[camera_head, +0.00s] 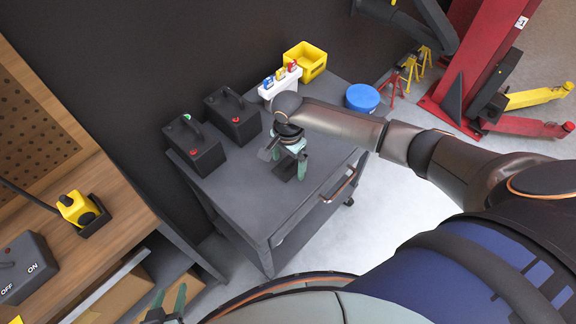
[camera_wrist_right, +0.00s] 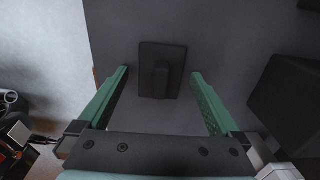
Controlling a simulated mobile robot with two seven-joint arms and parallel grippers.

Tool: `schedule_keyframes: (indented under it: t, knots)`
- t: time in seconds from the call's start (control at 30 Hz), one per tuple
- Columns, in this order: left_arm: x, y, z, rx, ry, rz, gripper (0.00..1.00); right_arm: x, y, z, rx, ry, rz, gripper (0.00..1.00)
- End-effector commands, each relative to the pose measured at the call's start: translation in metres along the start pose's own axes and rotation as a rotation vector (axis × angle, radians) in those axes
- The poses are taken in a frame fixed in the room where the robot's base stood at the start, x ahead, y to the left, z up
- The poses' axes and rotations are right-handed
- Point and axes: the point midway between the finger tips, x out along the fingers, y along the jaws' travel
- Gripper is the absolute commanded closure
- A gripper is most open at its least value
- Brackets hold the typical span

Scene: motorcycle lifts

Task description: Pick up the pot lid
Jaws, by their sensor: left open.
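A dark, flat square piece with a raised block handle, which looks like the pot lid (camera_wrist_right: 175,52), lies on the grey cart top in the right wrist view. In the head view the lid (camera_head: 284,173) is partly hidden under my right gripper (camera_head: 290,167). In the right wrist view my right gripper (camera_wrist_right: 160,73) is open, with its green fingers on either side of the lid and nothing held between them. The height gap to the lid is hard to judge. My left gripper (camera_head: 169,297) is open and empty at the bottom left, away from the cart.
The cart (camera_head: 245,212) also holds two black boxes (camera_head: 196,150) (camera_head: 234,117) at left, a white holder with coloured tops (camera_head: 281,84) and a yellow bin (camera_head: 306,61). A wooden workbench (camera_head: 125,207) stands at left. The cart's front area is clear.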

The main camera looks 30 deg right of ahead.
Motion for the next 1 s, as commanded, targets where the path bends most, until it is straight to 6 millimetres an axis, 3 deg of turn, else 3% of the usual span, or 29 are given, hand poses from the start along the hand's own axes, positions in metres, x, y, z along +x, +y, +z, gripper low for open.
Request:
schedule_keyframes:
  t: [0.07, 0.73, 1.0]
  knots:
    - [0.0001, 0.0000, -0.0002, 0.000, 0.000, 0.000, 0.47, -0.0003, -0.0002, 0.0003, 0.000, 0.000, 0.000, 0.10]
    - [0.0002, -0.0001, -0.0007, 0.000, 0.001, 0.000, 0.47, -0.0006, -0.0004, 0.0003, 0.000, -0.001, -0.001, 0.85]
    - [0.0000, -0.0001, -0.0010, 0.000, 0.002, 0.000, 0.47, -0.0019, -0.0006, 0.0002, 0.000, -0.001, -0.001, 0.86]
